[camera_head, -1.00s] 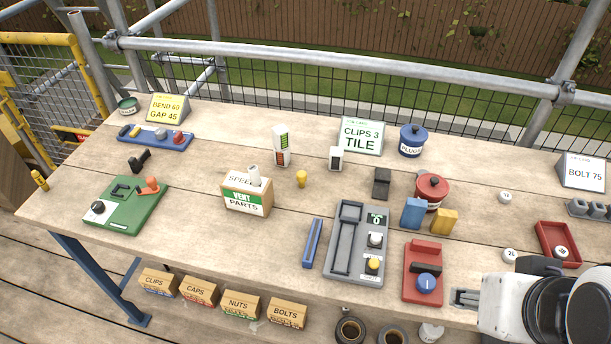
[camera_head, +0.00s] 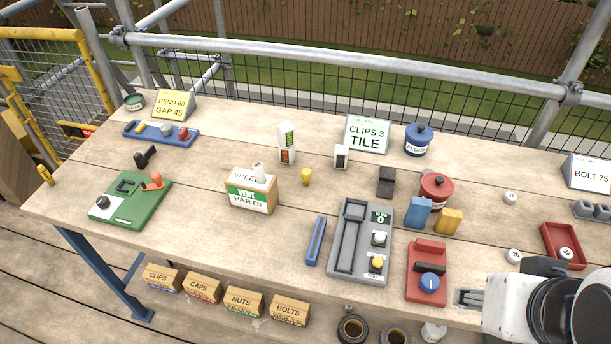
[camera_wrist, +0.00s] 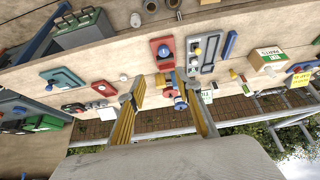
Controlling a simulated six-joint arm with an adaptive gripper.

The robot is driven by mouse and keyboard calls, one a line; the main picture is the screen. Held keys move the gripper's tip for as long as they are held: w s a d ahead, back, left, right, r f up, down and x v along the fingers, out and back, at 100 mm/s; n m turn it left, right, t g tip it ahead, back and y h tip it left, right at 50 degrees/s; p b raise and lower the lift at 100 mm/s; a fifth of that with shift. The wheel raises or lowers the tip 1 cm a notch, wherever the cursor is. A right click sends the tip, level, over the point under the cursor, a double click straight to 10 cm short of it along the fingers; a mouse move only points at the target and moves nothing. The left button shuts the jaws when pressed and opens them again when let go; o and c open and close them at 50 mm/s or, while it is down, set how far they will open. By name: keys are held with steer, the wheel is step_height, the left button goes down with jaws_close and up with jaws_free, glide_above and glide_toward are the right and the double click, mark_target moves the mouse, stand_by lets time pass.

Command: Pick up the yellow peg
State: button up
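A small yellow peg (camera_head: 306,176) with a rounded, wider top stands upright on the wooden bench, right of the vent parts box. It seems to show small in the wrist view (camera_wrist: 234,74). In the head view my arm is at the lower right.
The vent parts box (camera_head: 249,195), a white-and-green gauge block (camera_head: 287,143) and a small white block (camera_head: 341,157) stand near the peg. The grey panel (camera_head: 359,243), red panel (camera_head: 427,271) and blue bar (camera_head: 315,241) lie nearer the front. Bare wood surrounds the peg.

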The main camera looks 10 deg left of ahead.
steer(key=shift+o, duration=0.9)
steer(key=shift+w, duration=0.1)
steer(key=t+y, duration=0.3)
steer(key=t, duration=0.3)
glide_above(306, 177)
steer(key=s+d, duration=0.5)
steer(key=s, duration=0.1)
step_height(306, 177, down, 11)
steer(key=a+f, duration=0.1)
steer(key=f, duration=0.2)
steer(key=a+f+t+h, duration=0.1)
steer(key=f, duration=0.2)
steer(key=a+f+h, duration=0.1)
steer(key=a+f, duration=0.1)
steer(key=f, duration=0.1)
steer(key=shift+w+f+t, duration=0.25)
steer(key=shift+f+t, duration=0.05)
steer(key=shift+f, duration=0.1)
steer(key=shift+s+a+f+h, duration=0.1)
steer(key=shift+s+f+h, duration=0.1)
steer(key=shift+f, duration=0.2)
steer(key=shift+s+a+f+h, duration=0.1)
steer(key=shift+f+h, duration=0.1)
steer(key=shift+f, duration=0.2)
